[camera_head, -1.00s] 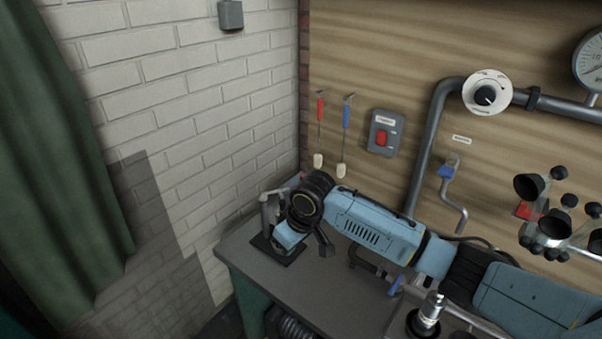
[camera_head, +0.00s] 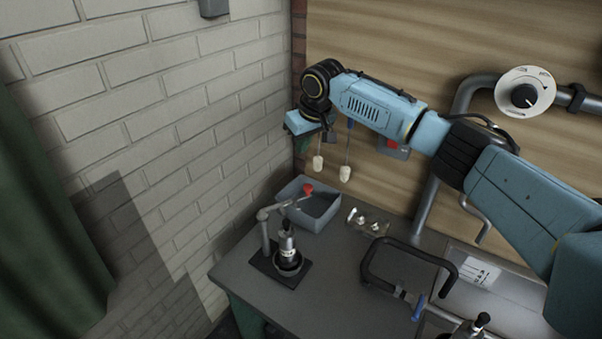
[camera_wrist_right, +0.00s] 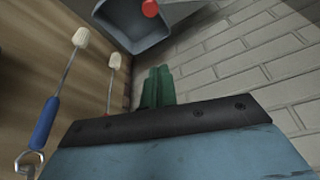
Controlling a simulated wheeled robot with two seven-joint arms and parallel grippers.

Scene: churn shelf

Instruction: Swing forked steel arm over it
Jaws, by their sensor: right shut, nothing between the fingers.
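The steel arm (camera_head: 284,205) sits on an upright post at the left of the bench. It reaches to the right and ends in a red knob (camera_head: 307,188); its fork cannot be made out. A black and silver cylinder (camera_head: 287,243) stands upright in a holder on the black base plate (camera_head: 262,264), beside the post. My right gripper (camera_head: 303,145) is raised near the wall corner, above and apart from the steel arm. Its green fingers (camera_wrist_right: 158,88) are shut and empty in the wrist view, where the red knob (camera_wrist_right: 150,8) shows at the top edge. My left gripper is out of view.
A grey bin (camera_head: 318,212) stands behind the steel arm. Small metal parts (camera_head: 367,221) and a black-handled frame (camera_head: 408,255) lie to its right. Two brushes (camera_head: 345,172) hang on the wooden wall. The front left of the bench (camera_head: 240,277) is clear.

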